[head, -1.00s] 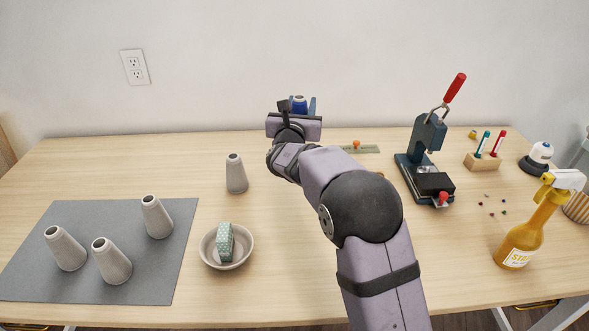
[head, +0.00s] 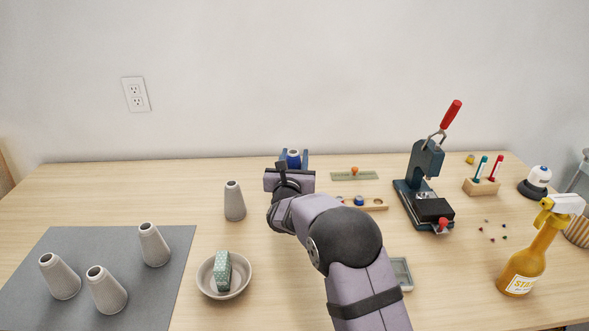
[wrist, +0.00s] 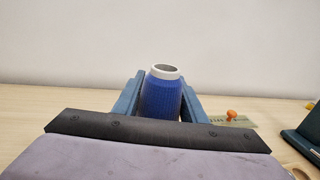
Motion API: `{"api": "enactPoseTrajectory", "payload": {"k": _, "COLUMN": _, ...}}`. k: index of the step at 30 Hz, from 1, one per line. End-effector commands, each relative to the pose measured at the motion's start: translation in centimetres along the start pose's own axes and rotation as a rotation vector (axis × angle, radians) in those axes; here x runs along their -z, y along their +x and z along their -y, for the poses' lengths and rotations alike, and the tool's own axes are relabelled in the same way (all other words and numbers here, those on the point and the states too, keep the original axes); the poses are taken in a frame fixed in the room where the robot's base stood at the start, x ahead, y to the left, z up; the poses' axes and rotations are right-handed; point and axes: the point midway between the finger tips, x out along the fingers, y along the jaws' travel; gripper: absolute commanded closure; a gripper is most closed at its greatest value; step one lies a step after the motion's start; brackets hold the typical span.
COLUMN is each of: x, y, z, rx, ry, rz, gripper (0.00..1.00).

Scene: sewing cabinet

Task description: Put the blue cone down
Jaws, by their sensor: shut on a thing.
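The blue cone (head: 293,159) is a blue thread cone with a white top rim. It is upright between the fingers of my gripper (head: 294,160), near the back of the table. In the wrist view the cone (wrist: 161,97) sits between the two blue fingers, which press on its left and right sides. My gripper (wrist: 160,100) is shut on it. The cone's base is hidden behind my gripper, so I cannot tell whether it touches the table.
A grey cone (head: 234,201) stands left of my arm. Several grey cones stand on the grey mat (head: 190,255). A bowl (head: 206,284) holds a dotted block. Right of my gripper are a green ruler (head: 366,176) with an orange knob and a red-handled press (head: 408,190).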

Motion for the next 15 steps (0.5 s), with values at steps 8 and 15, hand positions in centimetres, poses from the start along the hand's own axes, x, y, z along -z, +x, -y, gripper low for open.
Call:
{"api": "enactPoseTrajectory", "payload": {"k": 8, "x": 1.9, "y": 0.0, "z": 0.0, "rx": 0.000, "ry": -0.002, "rz": -0.001, "gripper": 0.85}}
{"api": "enactPoseTrajectory", "payload": {"k": 15, "x": 3.6, "y": 0.0, "z": 0.0, "rx": 0.000, "ry": 0.000, "rz": 0.002, "gripper": 0.85}}
